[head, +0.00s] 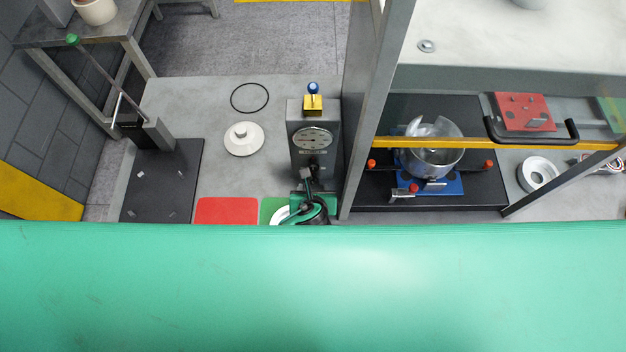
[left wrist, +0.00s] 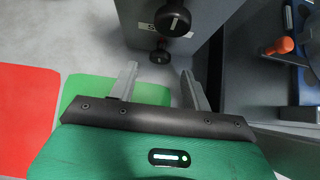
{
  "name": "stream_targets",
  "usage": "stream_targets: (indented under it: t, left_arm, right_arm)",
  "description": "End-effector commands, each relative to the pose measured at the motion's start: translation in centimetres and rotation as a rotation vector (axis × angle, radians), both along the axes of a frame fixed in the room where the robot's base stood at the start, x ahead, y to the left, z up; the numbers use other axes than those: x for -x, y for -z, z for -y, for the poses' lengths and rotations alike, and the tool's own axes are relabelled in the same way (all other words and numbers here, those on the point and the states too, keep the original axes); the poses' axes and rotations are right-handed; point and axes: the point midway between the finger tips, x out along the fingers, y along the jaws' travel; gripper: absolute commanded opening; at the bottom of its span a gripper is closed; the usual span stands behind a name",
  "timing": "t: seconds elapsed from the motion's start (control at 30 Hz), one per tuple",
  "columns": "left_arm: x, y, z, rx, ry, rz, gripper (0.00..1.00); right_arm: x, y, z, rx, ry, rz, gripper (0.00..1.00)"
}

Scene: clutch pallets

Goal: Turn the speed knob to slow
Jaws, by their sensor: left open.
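A grey control box (head: 299,134) with a round dial (head: 312,138) stands on the grey surface. In the left wrist view a black knob (left wrist: 173,20) with a white pointer line is on its front face, over a white label that is partly hidden; I can read only its first letter, S. The pointer line runs nearly upright in that view. A second, smaller black knob (left wrist: 159,55) sits below it. My left gripper (left wrist: 158,86) is open and empty. Its fingertips point at the box, short of the large knob and apart from it. My right gripper is not in view.
A yellow block with a blue-topped lever (head: 313,101) is on top of the box. A grey frame post (head: 366,110) stands close on the right, beside a glass bowl (head: 432,160). A white disc (head: 243,139), black ring (head: 249,97) and red mat (head: 226,211) lie left.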

Motion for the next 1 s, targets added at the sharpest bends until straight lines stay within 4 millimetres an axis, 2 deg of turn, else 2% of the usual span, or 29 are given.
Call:
stream_targets:
  t: [0.07, 0.17, 0.33, 0.53, 0.77, 0.9, 1.0]
  left_arm:
    - [-0.9, 0.7, 0.0, -0.001, -0.001, -0.001, 0.49]
    - [-1.8, 1.7, 0.0, -0.001, -0.001, -0.002, 0.49]
    - [-2.9, 2.9, 0.0, -0.001, -0.001, -0.001, 0.49]
    - [-3.3, 3.4, 0.0, 0.0, -0.001, -0.002, 0.49]
    - [-3.4, 3.4, 0.0, 0.001, -0.001, -0.001, 0.49]
    - [-3.3, 3.4, 0.0, 0.001, -0.001, -0.001, 0.22]
    - [-3.4, 3.4, 0.0, 0.001, -0.001, -0.001, 0.06]
  right_arm:
    - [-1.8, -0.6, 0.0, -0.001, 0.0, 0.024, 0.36]
    - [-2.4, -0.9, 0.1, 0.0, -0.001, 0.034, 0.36]
    - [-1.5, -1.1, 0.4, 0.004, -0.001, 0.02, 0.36]
    - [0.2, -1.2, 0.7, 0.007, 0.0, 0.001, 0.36]
    - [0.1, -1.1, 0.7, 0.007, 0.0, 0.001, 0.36]
    - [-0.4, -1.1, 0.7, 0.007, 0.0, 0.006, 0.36]
    - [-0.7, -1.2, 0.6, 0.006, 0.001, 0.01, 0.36]
